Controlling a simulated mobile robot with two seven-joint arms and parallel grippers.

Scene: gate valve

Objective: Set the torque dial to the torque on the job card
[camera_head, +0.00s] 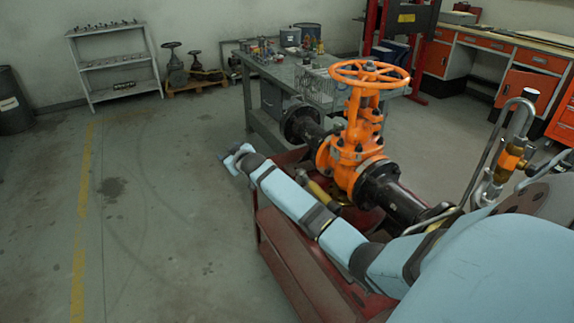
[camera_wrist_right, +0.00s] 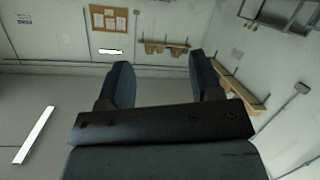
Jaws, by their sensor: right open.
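I cannot make out a torque dial or a job card in either view. The orange gate valve (camera_head: 352,158) with its handwheel (camera_head: 370,73) stands on a red stand (camera_head: 290,262) in the head view. My light blue right arm comes in from the lower right and reaches past the valve's near side. Its gripper (camera_head: 232,157) is left of the valve, small and apart from it. In the right wrist view my right gripper (camera_wrist_right: 160,68) is open, with nothing between its fingers. My left gripper is not in view.
A cluttered workbench (camera_head: 258,73) stands behind the valve. A grey shelf (camera_head: 115,62) stands at the back left. Orange-fronted cabinets (camera_head: 520,80) line the right. The left floor is clear. A pinboard with papers (camera_wrist_right: 107,20) hangs on a wall; they are unreadable.

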